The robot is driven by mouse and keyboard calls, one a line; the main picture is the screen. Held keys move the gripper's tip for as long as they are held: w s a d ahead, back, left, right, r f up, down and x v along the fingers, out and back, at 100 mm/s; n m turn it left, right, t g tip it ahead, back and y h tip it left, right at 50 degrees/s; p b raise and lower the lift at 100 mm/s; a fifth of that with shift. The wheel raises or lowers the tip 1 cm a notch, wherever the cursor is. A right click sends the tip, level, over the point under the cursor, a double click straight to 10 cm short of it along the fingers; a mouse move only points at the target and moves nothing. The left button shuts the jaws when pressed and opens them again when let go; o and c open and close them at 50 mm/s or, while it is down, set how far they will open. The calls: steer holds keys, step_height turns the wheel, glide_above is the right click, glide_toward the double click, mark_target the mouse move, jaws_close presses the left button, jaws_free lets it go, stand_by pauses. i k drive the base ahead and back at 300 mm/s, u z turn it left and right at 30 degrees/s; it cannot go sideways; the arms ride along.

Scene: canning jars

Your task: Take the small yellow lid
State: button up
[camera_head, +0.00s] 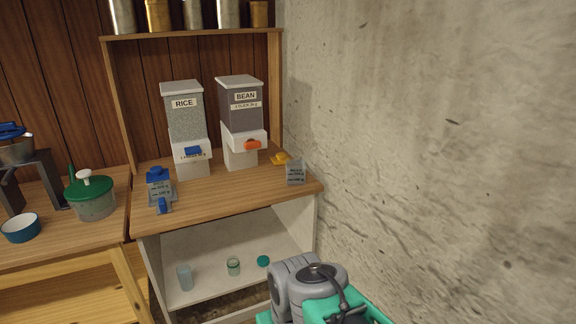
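A small yellow lid (281,158) lies on the wooden counter, right of the bean dispenser and just behind a small grey labelled container (296,173). From this view I cannot tell whether the lid touches that container. Grey links of my arm show at the bottom right, below and in front of the counter. My gripper's fingers are not visible.
A rice dispenser (187,120) and a bean dispenser (241,112) stand behind. A concrete wall (430,130) bounds the right. The shelf below (208,262) holds glasses and a teal lid (263,261).

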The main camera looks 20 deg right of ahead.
mark_target(280, 158)
steer(key=z, duration=0.65)
steer(key=i, duration=1.5)
steer(key=u, duration=0.4)
